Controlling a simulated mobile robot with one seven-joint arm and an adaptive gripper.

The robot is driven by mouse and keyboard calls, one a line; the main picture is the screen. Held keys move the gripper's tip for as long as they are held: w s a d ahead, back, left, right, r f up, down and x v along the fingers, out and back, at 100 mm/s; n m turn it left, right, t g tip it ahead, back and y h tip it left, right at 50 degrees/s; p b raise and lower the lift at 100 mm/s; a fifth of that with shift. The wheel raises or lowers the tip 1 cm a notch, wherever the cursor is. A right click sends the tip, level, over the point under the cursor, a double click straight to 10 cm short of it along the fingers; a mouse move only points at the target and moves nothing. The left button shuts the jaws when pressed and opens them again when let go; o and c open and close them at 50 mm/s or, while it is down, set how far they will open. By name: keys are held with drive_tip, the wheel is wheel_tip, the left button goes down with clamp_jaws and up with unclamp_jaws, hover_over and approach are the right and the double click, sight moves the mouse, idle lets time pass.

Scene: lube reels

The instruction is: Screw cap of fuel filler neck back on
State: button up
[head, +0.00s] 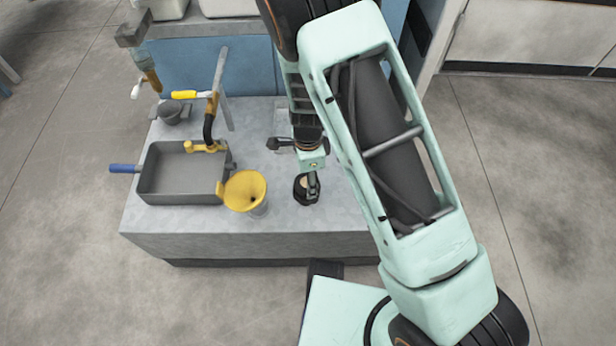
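A round black part (300,195) with a tan inside sits on the grey bench top near its front edge. It may be the cap or the mouth of the filler neck; I cannot tell which. My gripper (313,186) points down over this part, and its small fingers overlap the right side of it in the head view. Whether the fingers touch it, and whether they are open or shut, is too small to tell. No separate filler neck can be made out; my arm covers the right part of the bench.
A yellow funnel (246,190) stands close left of the black part. Farther left are a grey tray (183,199) with a blue handle and a brass tap (203,147). A dark-knobbed fitting (279,143) lies behind my gripper. The bench's front strip (215,219) is clear.

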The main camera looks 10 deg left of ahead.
drive_tip(key=shift+s+r+m+p, duration=0.1)
drive_tip(key=shift+m+p, duration=0.9)
drive_tip(key=shift+m, duration=0.2)
drive_tip(key=o, duration=1.3)
drive_tip(key=shift+o, duration=0.6)
drive_tip(key=shift+o, duration=0.9)
